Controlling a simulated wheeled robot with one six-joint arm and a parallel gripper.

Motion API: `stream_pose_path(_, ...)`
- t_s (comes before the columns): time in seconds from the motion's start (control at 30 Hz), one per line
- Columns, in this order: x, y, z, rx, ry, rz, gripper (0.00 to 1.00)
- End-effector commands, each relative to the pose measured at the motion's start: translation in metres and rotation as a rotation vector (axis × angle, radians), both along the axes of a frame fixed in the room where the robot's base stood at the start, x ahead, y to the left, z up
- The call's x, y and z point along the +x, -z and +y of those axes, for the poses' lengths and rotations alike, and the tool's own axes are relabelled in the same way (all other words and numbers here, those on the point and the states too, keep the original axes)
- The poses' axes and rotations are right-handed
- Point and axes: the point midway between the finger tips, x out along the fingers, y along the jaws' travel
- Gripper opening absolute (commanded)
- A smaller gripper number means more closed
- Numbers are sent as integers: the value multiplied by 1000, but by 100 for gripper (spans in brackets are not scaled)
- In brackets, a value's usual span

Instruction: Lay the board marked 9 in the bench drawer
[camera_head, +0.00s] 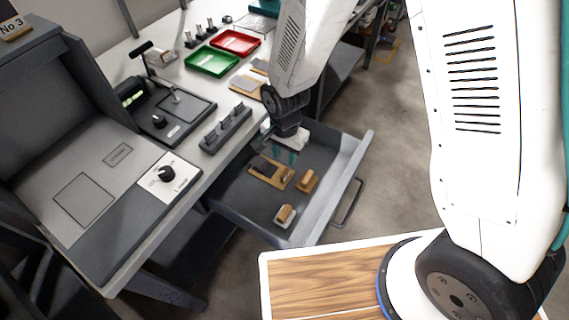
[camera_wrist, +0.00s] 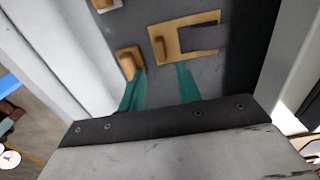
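The bench drawer (camera_head: 335,192) is pulled open, and its grey floor shows. A flat tan board (camera_head: 264,181) with a dark patch and a wooden knob lies in it; it also shows in the wrist view (camera_wrist: 185,57). I cannot read a 9 on any board. Two smaller pieces with wooden grips, one brown (camera_head: 307,181) and one with a pale base (camera_head: 285,215), lie beside the board. My gripper (camera_head: 286,156) is over the drawer, pointing down. In the wrist view its teal fingers (camera_wrist: 162,70) are apart with nothing seen between them.
On the bench top stand a green tray (camera_head: 211,62), a red tray (camera_head: 236,42), a dark block with several knobs (camera_head: 226,129) and more flat boards (camera_head: 246,86). The drawer's front wall and handle (camera_head: 348,203) border the open floor.

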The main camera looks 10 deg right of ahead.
Motion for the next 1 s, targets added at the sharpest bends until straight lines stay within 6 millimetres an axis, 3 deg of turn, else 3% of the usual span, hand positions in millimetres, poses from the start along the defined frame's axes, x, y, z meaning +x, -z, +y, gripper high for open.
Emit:
stream_pose_path(0.1, 1, -16, 0, 2, 0, -3, 34)
stream_pose_path(0.43, 0, -27, -1, 1, -1, -1, 34)
stream_pose_path(0.53, 2, -40, -7, 4, -15, -7, 34)
stream_pose_path(0.67, 3, -86, -30, 9, -73, -22, 34)
stream_pose_path(0.77, -3, -132, -57, 12, -142, -38, 34)
stream_pose_path(1.0, -47, -228, -124, 4, -319, -68, 34)
